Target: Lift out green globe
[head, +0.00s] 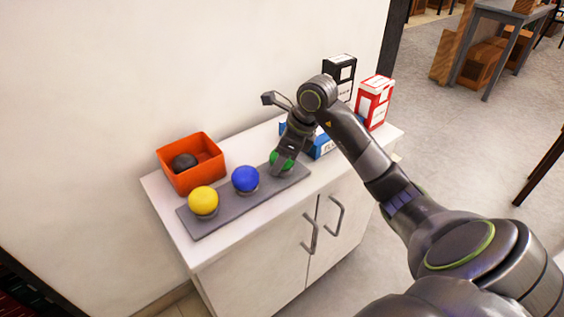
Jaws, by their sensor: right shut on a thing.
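The green globe (274,157) sits at the right end of a grey tray (227,212) on a white cabinet. My right gripper (284,165) reaches down over it and is shut on it, hiding part of it. A blue globe (245,179) rests in the middle of the tray, and a yellow globe (203,200) rests at its left end, each on a small round seat. I cannot tell whether the green globe is clear of its seat. My left gripper is not in view.
An orange bin (206,173) with a dark ball (184,163) inside stands behind the tray at left. A blue box (322,146), a black-and-white box (340,70) and a red-and-white box (375,100) stand around my right arm. The white cabinet (187,241) stands against a wall.

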